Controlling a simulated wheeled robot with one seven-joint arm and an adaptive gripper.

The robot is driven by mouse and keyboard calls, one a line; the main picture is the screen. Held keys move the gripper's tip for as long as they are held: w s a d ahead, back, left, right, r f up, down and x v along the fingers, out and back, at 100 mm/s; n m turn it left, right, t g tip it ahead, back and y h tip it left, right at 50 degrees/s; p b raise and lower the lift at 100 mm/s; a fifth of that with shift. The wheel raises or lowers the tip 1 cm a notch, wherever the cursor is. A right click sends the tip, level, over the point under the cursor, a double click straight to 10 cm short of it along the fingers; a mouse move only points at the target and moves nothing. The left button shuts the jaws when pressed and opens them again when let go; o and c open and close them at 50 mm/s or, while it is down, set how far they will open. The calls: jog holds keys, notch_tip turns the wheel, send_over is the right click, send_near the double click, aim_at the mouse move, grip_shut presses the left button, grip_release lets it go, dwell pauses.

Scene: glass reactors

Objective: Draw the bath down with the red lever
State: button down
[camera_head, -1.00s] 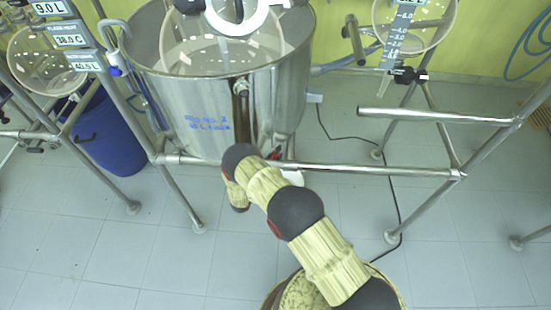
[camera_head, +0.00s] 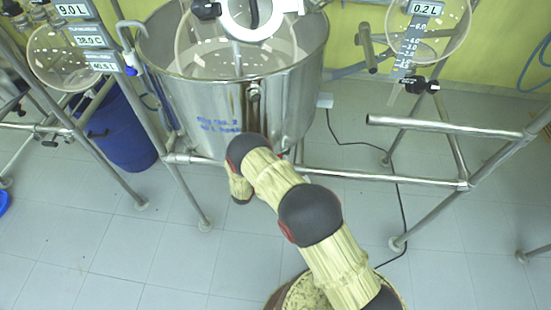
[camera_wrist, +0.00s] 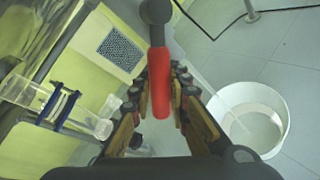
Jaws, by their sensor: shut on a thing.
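The steel bath (camera_head: 290,105) stands in a tubular frame in the head view, with blue writing on its front and a glass vessel inside it. The red lever (camera_wrist: 160,90) hangs from a dark round pivot in the middle of the wrist view. My gripper (camera_wrist: 164,78) has its fingers on both sides of the lever and is shut on it. In the head view my arm reaches to the bath's lower front and hides the gripper and lever. A white bucket (camera_wrist: 275,92) stands on the floor right of the gripper, with a pale streak reaching into it.
Frame bars (camera_head: 385,176) cross beside and right of my arm. A blue drum (camera_head: 125,145) stands on the left. A black cable (camera_head: 398,195) runs over the floor at the right. Another glass vessel (camera_head: 455,40) hangs at the upper right. The front floor is largely clear.

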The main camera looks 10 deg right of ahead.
dwell(0.4)
jog(key=c, duration=1.7)
grip_release()
jog(key=shift+a, duration=0.1)
jog(key=v, duration=1.2)
jog(key=shift+r, duration=0.1)
jog(key=shift+c, duration=0.3)
